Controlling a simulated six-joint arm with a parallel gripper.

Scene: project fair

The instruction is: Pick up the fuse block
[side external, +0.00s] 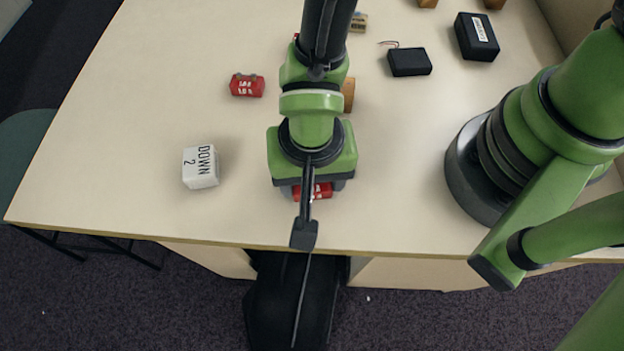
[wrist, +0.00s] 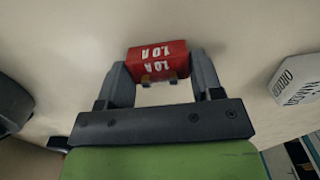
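A small red block (wrist: 157,58) with white lettering like "1.0" sits between the two fingers of my gripper (wrist: 158,75) in the wrist view. The fingers appear to touch it at both ends. In the side external view, part of this red block (side external: 322,191) shows low under my gripper (side external: 313,188), near the table's front edge; the arm hides the rest. I cannot tell whether it rests on the table. A second red block (side external: 247,85) with white lettering lies apart, further back to the left. I cannot tell from the lettering which one is the fuse block.
Two black boxes (side external: 409,62) (side external: 476,37) lie at the back right. A wooden block (side external: 348,95) is partly behind my arm. The left part of the table is largely clear.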

